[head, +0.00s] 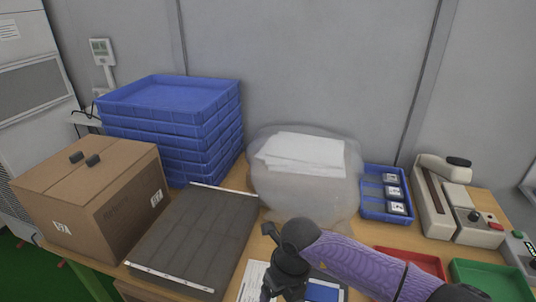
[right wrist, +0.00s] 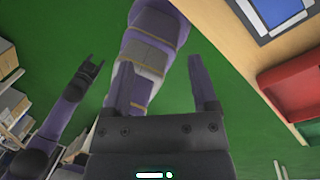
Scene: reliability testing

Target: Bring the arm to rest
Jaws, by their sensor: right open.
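My right arm (head: 350,262) reaches in from the lower right of the head view, bent above the front of the table. In the head view its dark wrist hangs down at the bottom edge, and the fingertips cannot be made out. In the right wrist view my right gripper (right wrist: 158,60) is open and empty, its two fingers apart over the green floor. My left gripper (right wrist: 91,65) shows at the left of that view, small, with its fingers apart and nothing seen between them. It is not in the head view.
The wooden table (head: 376,232) holds a cardboard box (head: 80,205), stacked blue crates (head: 170,130), a grey panel (head: 198,235), a plastic bag with white sheets (head: 305,190), a blue tray of small devices (head: 373,207), red (head: 425,262) and green (head: 490,280) trays, and a testing device (head: 433,205).

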